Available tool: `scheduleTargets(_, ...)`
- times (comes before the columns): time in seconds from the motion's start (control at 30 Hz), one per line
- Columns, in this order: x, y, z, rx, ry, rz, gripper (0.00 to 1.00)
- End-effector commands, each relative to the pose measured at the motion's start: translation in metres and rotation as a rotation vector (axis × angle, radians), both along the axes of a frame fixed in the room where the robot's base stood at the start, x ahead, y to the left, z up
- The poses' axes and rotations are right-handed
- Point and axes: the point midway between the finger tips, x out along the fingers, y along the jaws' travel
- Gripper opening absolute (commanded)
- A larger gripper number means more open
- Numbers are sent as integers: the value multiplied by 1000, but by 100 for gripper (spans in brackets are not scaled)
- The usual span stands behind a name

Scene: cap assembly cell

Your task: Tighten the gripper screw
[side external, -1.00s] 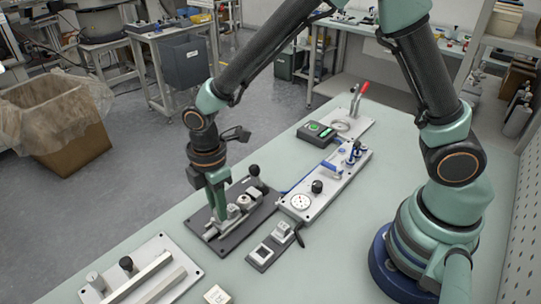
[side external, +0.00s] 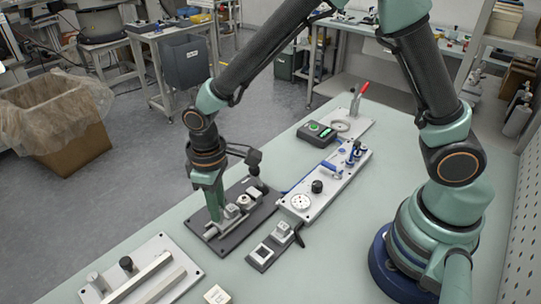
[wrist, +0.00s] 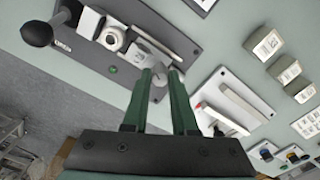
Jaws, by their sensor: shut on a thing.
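My gripper (side external: 214,220) points down at the left end of a dark grey fixture plate (side external: 258,212) on the bench. In the wrist view my gripper's two green fingers (wrist: 161,76) stand close together around a small metal part at the end of the fixture's vise-like block, which I take to be the gripper screw (wrist: 160,76). The fingers hide most of it. A light metal block with a round piece (wrist: 111,38) sits on the plate. A black ball knob (wrist: 37,33) stands at the plate's far end.
A long light plate (side external: 318,205) with a dial and knobs lies right of the fixture. A small dark plate with light blocks (side external: 261,254) lies in front. A light plate with bars (side external: 190,268) is at lower left.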

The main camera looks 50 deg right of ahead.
Motion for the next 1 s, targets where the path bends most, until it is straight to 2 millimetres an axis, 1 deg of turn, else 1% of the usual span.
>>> scheduleTargets(0.7,1,1,2,2,-2,-677,0)
scheduleTargets(1.0,1,0,2,2,-2,-921,0)
